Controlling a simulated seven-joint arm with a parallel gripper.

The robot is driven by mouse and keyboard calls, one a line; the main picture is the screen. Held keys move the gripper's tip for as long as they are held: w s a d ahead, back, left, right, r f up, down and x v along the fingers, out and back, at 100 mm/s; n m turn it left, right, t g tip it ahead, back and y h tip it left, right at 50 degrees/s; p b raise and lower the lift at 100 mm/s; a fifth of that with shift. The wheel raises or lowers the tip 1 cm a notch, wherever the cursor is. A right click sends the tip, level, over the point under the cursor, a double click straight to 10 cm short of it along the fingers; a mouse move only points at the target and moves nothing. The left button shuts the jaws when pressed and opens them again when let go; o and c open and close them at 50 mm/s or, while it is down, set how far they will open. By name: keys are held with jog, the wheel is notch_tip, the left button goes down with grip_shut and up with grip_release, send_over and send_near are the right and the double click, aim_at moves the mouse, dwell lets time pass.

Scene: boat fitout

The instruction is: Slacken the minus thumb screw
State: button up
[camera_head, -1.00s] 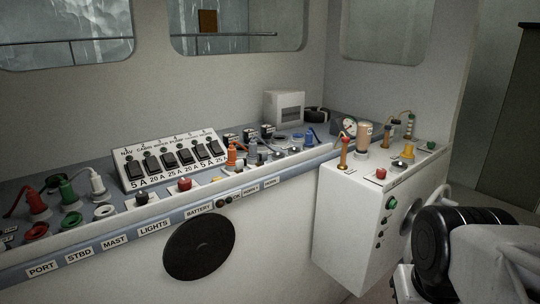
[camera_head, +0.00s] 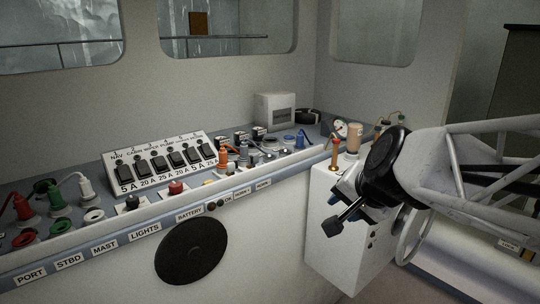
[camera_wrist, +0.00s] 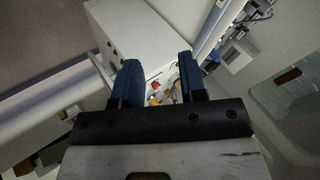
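I cannot tell for certain which part is the minus thumb screw. On the console in the head view a black knob (camera_head: 132,202) stands left of a red knob (camera_head: 176,188), above the LIGHTS and BATTERY labels. The white box (camera_head: 330,235) stands at the right end of the console, with small fittings on top. My gripper (camera_wrist: 159,80) is open and empty in the wrist view, its two blue fingers spread apart. Between and beyond them lie the white box and small red and yellow fittings (camera_wrist: 153,100). In the head view my gripper hides much of the box's right side.
A switch panel (camera_head: 160,160) with several black rocker switches stands behind the knobs. Several plugs and sockets, including a green plug (camera_head: 55,196), crowd the left. An orange post (camera_head: 334,152) and a pale cylinder (camera_head: 354,138) rise from the box. A black disc (camera_head: 191,251) is on the front.

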jog(key=w+a+r+m+t+h, duration=0.25)
jog(key=w+r+m, duration=0.25)
jog(key=w+m, duration=0.3)
jog(key=w+a+r+m+t+h, duration=0.1)
jog(key=w+a+r+m+t, duration=0.2)
jog(key=w+m, duration=0.6)
jog(key=w+a+r+m+t+h, duration=0.1)
jog(key=w+a+r+m, duration=0.35)
jog(key=w, duration=0.65)
jog(key=m+g+h, duration=0.3)
jog(key=m+g, duration=0.8)
jog(key=m, duration=0.7)
send_near(253, 156)
jog(key=f, duration=0.1)
jog(key=shift+w+d+f+n+y, duration=0.25)
jog(key=shift+w+d, duration=0.1)
jog(key=shift+w, duration=0.05)
jog(key=shift+f, duration=0.1)
jog(key=shift+x, duration=3.85)
jog(key=shift+w, duration=0.1)
